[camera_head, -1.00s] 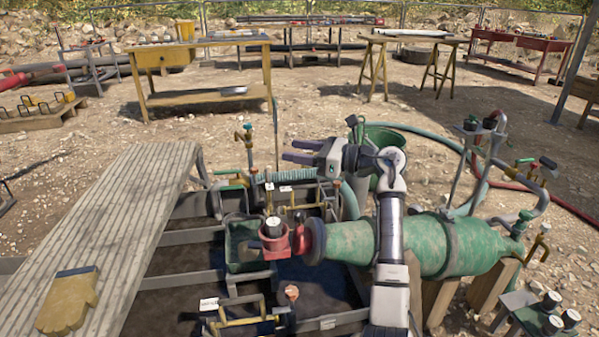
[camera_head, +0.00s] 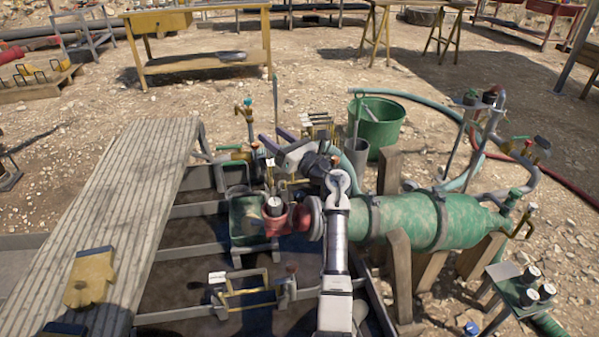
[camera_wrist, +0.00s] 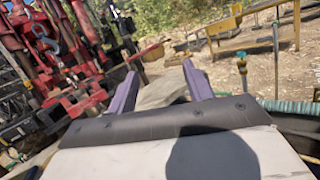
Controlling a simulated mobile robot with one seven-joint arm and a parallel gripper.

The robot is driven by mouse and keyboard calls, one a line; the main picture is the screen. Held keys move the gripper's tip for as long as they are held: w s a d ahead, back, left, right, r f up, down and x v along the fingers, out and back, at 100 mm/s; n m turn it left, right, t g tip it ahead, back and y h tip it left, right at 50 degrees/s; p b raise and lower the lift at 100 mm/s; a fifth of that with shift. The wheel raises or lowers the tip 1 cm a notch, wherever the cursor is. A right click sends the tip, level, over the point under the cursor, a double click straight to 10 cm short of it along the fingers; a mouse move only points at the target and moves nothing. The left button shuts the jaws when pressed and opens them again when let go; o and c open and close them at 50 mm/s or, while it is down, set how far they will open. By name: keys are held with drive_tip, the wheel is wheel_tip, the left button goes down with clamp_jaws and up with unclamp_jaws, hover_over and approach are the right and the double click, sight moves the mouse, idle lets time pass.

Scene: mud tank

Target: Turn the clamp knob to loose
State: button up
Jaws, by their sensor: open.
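I cannot tell for sure which part is the clamp knob. A small brownish knob (camera_head: 291,269) stands at the right end of a brass bar clamp (camera_head: 248,291) in the front of the tank. A red fitting with a dark, white-topped cap (camera_head: 274,206) sits at the left end of the green cylinder (camera_head: 440,224). My gripper (camera_head: 272,139) is open and empty above the tank's far part, behind the red fitting. In the wrist view its two purple fingers (camera_wrist: 160,72) are spread apart, with nothing between them. My arm hides part of the tank.
A green bucket (camera_head: 378,128) and a grey pipe stand behind my arm. Metal crossbars span the tank. Open gravel lies beyond.

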sight(298, 198)
drive_tip(key=s+f+m+t+h+p, duration=0.1)
drive_tip(key=f+m+h+p, duration=0.1)
drive_tip(key=f+h+p, duration=0.1)
drive_tip(key=s+a+f+m+t+h+p, duration=0.1)
drive_tip(key=s+f+m+t+h+p, duration=0.1)
drive_tip(key=f+m+h+p, duration=0.1)
drive_tip(key=s+f+m+t+h+p, duration=0.2)
drive_tip(key=f+h+p, duration=0.1)
drive_tip(key=shift+a+f+m+h, duration=0.2)
drive_tip(key=shift+f+m+h, duration=0.1)
drive_tip(key=shift+h, duration=0.1)
drive_tip(key=s+f+h+p, duration=0.1)
drive_tip(key=s+d+f+h+p, duration=0.1)
drive_tip(key=s, duration=0.1)
drive_tip(key=s+f+m+h+p, duration=0.1)
drive_tip(key=s, duration=0.1)
drive_tip(key=shift+d+f+h, duration=0.1)
drive_tip(key=shift+d+h, duration=0.2)
drive_tip(key=s+d+f+h+p, duration=0.2)
drive_tip(key=s+d+h+p, duration=0.2)
drive_tip(key=s, duration=0.5)
drive_tip(key=shift+m, duration=0.4)
drive_tip(key=w, duration=0.4)
drive_tip(key=w+d, duration=0.1)
drive_tip(key=w, duration=0.9)
drive_tip(key=shift+d+f, duration=0.25)
drive_tip(key=shift+d, duration=0.15)
drive_tip(key=c, duration=1)
